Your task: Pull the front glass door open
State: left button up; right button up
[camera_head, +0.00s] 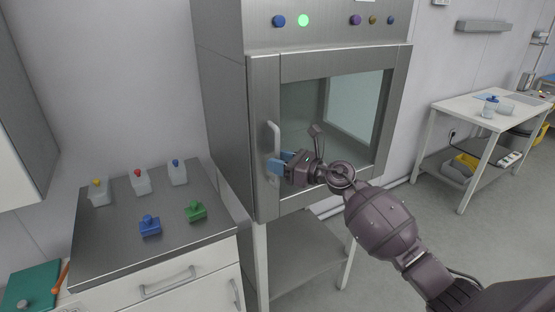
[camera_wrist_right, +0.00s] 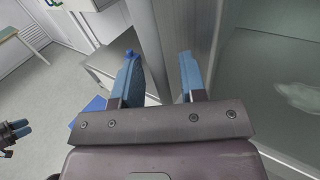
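The front glass door (camera_head: 333,110) of the grey metal cabinet appears shut, with a steel frame around a large pane. Its pale vertical handle (camera_head: 272,138) is on the left side of the frame. My right gripper (camera_head: 278,163) is at the lower part of the handle, its blue fingers overlapping it in the head view.
A counter (camera_head: 110,245) at left holds several small bottles and a blue and a green block (camera_head: 195,211). Coloured buttons (camera_head: 303,20) sit above the door. A white table (camera_head: 460,108) stands at right. Open floor lies between the cabinet and that table.

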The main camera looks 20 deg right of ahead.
jog(key=shift+w+a, duration=0.2)
jog(key=shift+c, duration=0.4)
grip_shut()
jog(key=shift+s, duration=0.1)
